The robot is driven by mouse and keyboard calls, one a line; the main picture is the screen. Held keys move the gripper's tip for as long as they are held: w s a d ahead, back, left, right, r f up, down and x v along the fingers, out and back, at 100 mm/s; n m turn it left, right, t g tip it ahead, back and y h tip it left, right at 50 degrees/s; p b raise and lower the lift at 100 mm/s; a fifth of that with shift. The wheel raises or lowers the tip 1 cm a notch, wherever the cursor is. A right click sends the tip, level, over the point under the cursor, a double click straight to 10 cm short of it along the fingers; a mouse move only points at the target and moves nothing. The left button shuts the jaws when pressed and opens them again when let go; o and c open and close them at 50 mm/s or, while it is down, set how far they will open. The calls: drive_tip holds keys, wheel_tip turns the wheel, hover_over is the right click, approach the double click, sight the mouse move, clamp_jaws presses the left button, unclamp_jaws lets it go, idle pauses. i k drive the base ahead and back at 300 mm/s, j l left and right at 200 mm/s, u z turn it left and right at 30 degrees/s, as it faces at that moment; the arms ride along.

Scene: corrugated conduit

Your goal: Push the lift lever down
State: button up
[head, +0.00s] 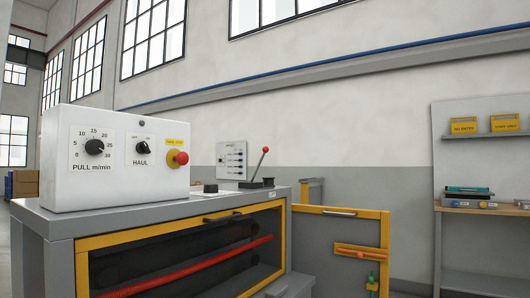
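A lever with a red ball knob (265,150) stands on a dark base on top of the grey machine, right of the white control box. It is raised, tilted with its knob up and slightly to the right. No readable label shows beside it, but it is the only such lever in view. My gripper is not in view.
The white control box (110,190) carries two dials and a red stop button (181,158). The grey machine (200,206) has a yellow-framed opening with a red conduit (200,270) inside. A yellow-edged panel (345,240) stands to the right. A wooden workbench (480,208) is at the far right.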

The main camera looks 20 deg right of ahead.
sight(265, 149)
drive_tip(key=i+l, duration=0.2)
drive_tip(key=l, duration=0.15)
drive_tip(key=i+l+u, duration=0.1)
drive_tip(key=i+l, duration=0.35)
drive_tip(key=l, duration=0.3)
drive_tip(key=i+l+u, duration=0.1)
drive_tip(key=l, duration=0.25)
drive_tip(key=i+l, duration=0.25)
drive_tip(key=l, duration=0.15)
drive_tip(key=i+l+u, duration=0.1)
drive_tip(key=l, duration=0.3)
drive_tip(key=i, duration=0.1)
